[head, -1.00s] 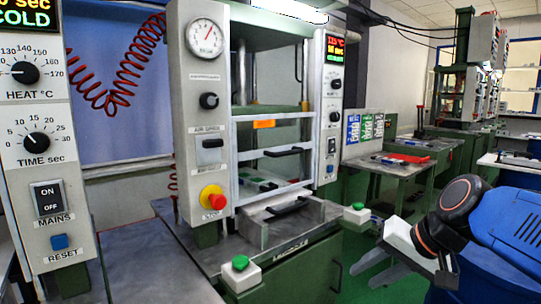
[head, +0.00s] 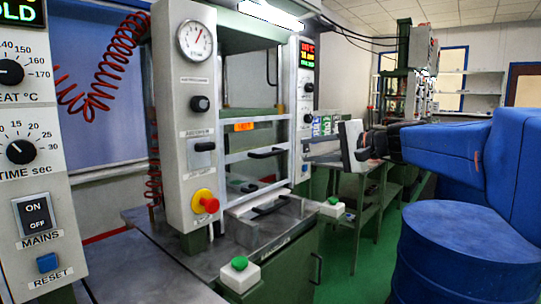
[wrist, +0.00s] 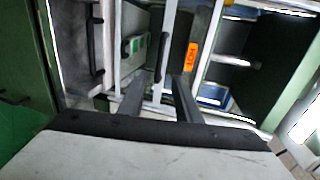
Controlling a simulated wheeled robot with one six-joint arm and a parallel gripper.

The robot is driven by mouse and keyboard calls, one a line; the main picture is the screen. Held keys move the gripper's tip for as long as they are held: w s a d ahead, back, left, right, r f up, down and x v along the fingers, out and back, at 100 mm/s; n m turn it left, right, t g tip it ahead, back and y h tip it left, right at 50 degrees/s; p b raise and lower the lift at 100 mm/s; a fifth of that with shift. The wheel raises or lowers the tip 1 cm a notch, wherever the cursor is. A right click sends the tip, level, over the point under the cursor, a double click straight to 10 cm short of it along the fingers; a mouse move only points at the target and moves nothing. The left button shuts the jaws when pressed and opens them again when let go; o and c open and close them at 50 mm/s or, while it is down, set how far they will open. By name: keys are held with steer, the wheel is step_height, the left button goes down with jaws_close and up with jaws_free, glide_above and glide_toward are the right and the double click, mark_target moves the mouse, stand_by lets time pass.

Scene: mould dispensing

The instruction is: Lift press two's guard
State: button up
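A press with a clear guard (head: 238,157) in a pale metal frame stands mid-view in the head view. I cannot read a number on the press. The guard looks lowered, and a dark bar handle (head: 266,153) crosses its face. In the wrist view the guard's frame bar (wrist: 168,40) and the handle (wrist: 161,57) lie beyond my fingertips. My gripper (head: 318,158) is right of the press in the head view, pointing left at it. The handle appears clear of the fingers.
A second dark handle (head: 270,205) is on the drawer-like plate below the guard. A red stop button (head: 207,201) and green buttons (head: 239,263) stand out in front. An orange label (head: 243,127) is above the guard handle. Benches (head: 370,185) stand behind my arm.

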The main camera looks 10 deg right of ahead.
mark_target(274, 154)
steer(key=x, duration=1.5)
jaws_close()
